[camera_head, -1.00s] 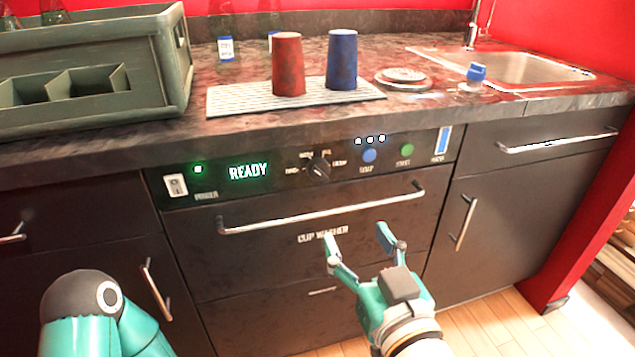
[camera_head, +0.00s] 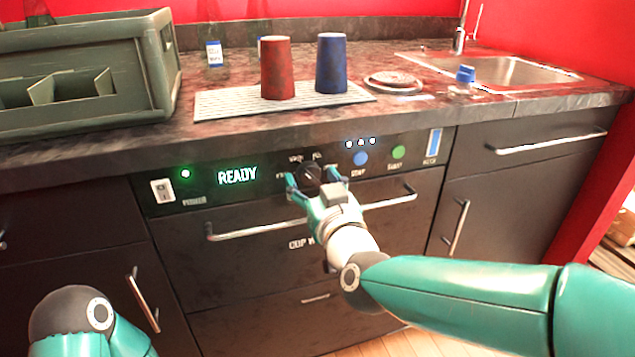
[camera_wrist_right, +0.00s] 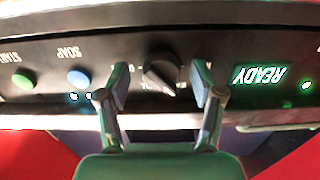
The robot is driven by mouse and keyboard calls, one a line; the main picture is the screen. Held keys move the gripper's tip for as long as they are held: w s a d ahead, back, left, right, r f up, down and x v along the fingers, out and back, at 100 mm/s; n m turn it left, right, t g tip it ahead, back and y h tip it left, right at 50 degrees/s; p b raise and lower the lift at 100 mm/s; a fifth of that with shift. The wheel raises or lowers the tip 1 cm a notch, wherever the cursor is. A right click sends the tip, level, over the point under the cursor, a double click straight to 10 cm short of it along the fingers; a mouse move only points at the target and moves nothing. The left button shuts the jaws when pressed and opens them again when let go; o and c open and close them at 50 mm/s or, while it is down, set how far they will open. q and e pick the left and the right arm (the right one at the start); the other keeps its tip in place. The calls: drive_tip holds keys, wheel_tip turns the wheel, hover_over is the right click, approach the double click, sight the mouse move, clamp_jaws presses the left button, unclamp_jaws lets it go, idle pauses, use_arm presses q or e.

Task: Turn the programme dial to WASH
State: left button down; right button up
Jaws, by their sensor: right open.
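The programme dial (camera_head: 307,178) is a dark round knob on the black control panel of the cup washer. Its printed labels are partly covered by my gripper and too small to read fully. My right gripper (camera_head: 312,180) is open in front of the dial, with one finger on each side of it. In the right wrist view the dial (camera_wrist_right: 161,73) shows between the two spread fingertips (camera_wrist_right: 160,88), with a visible gap on both sides. My left arm shows at the lower left, but its gripper is out of view.
The panel also has a lit READY display (camera_head: 237,176), a power switch (camera_head: 162,190), a blue soap button (camera_head: 360,158) and a green start button (camera_head: 398,152). A drawer handle (camera_head: 240,234) runs below. Red (camera_head: 276,68) and blue (camera_head: 331,64) cups stand on the counter.

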drive_tip(key=shift+w, duration=0.15)
drive_tip(key=shift+c, duration=0.4)
drive_tip(key=c, duration=1)
drive_tip(key=shift+f+m+b, duration=0.1)
drive_tip(key=shift+m+b, duration=0.3)
drive_tip(key=shift+b, duration=0.05)
drive_tip(key=shift+c, duration=0.3)
drive_tip(key=shift+m+b, duration=0.3)
drive_tip(key=shift+m, duration=0.3)
drive_tip(key=o, duration=1.1)
drive_tip(key=shift+o, duration=0.2)
